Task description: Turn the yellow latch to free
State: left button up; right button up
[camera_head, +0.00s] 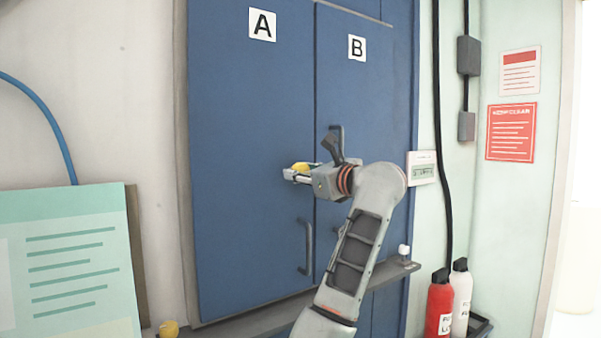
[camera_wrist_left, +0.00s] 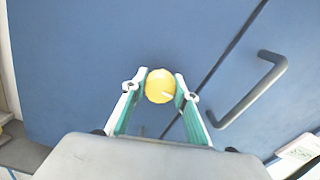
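The yellow latch (camera_head: 302,167) is a round knob on the blue cabinet front, close to the seam between doors A and B. In the left wrist view the latch (camera_wrist_left: 160,86) sits between my left fingertips, with a pale mark on its face. My left gripper (camera_head: 296,174) reaches it from the right, and its fingers (camera_wrist_left: 161,84) appear to touch the latch on both sides. The gripper hides part of the latch in the head view. My right gripper is in neither view.
Door A (camera_head: 245,120) has a dark handle (camera_head: 306,247) below the latch. Door B (camera_head: 362,100) is partly behind my arm. A ledge (camera_head: 262,322) runs below the doors. Red and white bottles (camera_head: 439,305) stand at lower right; a green board (camera_head: 70,260) is at left.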

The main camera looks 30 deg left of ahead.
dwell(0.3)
pick_arm(q)
jog(key=n+b, duration=0.3)
jog(key=n, duration=0.1)
jog(key=shift+f+n, duration=0.15)
jog(key=shift+n, duration=0.15)
jog(key=n+b, duration=0.4)
jog(key=n, duration=0.2)
jog(key=shift+n+b, duration=0.3)
jog(key=shift+n, duration=0.4)
jog(key=n+b, duration=0.1)
jog(key=n, duration=0.1)
jog(key=shift+w+n, duration=0.1)
jog(key=shift+n, duration=0.2)
jog(key=shift+n+b, duration=0.8)
jog(key=shift+n, duration=0.7)
